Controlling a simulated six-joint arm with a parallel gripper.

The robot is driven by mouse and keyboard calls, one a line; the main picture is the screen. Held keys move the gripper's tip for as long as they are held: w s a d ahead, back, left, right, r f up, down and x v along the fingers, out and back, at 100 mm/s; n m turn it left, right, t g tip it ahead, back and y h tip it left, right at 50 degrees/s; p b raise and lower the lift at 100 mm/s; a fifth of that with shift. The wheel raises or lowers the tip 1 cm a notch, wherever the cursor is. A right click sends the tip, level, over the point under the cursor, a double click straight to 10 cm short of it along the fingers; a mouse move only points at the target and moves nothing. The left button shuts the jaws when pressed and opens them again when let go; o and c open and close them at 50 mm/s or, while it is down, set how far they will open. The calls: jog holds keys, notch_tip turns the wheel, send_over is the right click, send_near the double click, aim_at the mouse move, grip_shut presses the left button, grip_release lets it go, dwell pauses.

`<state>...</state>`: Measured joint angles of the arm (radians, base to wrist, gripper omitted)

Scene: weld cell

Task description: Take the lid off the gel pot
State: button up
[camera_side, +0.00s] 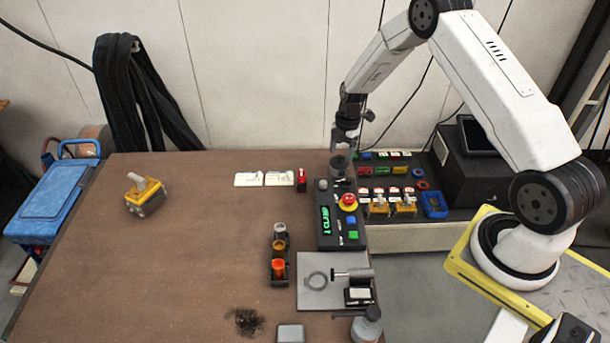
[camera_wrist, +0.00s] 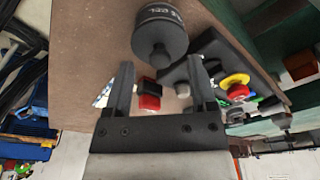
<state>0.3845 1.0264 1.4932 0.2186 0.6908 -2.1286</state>
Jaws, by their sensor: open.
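The gel pot is a dark grey cylinder (camera_wrist: 160,14) with pale lettering, near the top middle of the wrist view. A narrower round knob on its lid faces my gripper (camera_wrist: 160,70). My gripper is open and empty, with one finger on each side of the line to the knob. Whether the fingers touch the knob cannot be told. In the side view, my gripper (camera_side: 343,150) points down at the back right of the table. A dark round shape (camera_side: 340,164) right below it appears to be the pot, its details too small to read.
A control panel (camera_side: 326,234) with a red emergency stop (camera_side: 348,201) stands close in front. A red block (camera_side: 301,180) and white cards (camera_side: 248,179) lie to the left. A cup rack (camera_side: 279,262), metal plate (camera_side: 312,270) and pump bottle (camera_side: 367,326) are nearer. The table's left half is mostly clear.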

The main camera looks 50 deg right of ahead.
jog(key=shift+a+f, duration=0.15)
jog(key=shift+f, duration=0.65)
grip_shut()
